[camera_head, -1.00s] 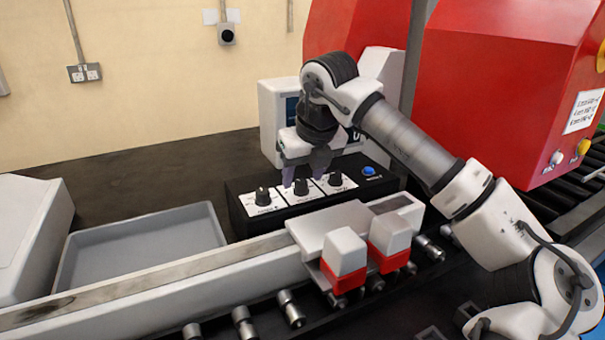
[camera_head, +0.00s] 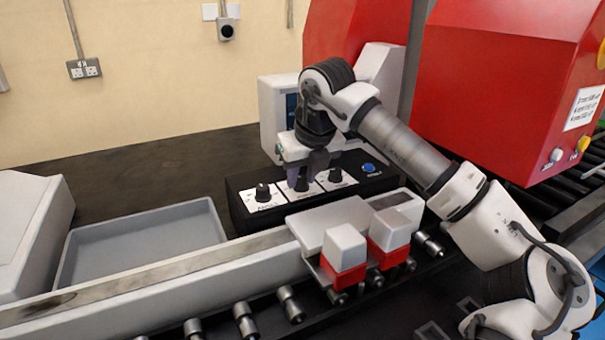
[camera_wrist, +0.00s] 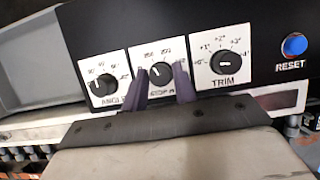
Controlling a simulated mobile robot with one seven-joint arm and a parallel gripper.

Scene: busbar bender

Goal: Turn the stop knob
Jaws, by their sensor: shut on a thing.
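The stop knob (camera_wrist: 160,73) is the middle black knob on the control box. In the wrist view it sits between my two purple fingers, and its white label (camera_wrist: 153,55) is partly covered by them. My gripper (camera_wrist: 164,84) is shut on the stop knob. In the head view, my gripper (camera_head: 301,180) reaches down onto the middle of the box, and the stop knob (camera_head: 301,184) is largely hidden by the fingers. The pointer of the knob seems to face up and left in the wrist view.
The angle knob (camera_wrist: 102,85) is left of my fingers and the trim knob (camera_wrist: 224,63) is right. A blue reset button (camera_wrist: 294,45) is at the far right. A grey tray (camera_head: 140,240) lies left of the box. Red-and-white blocks (camera_head: 345,250) stand in front.

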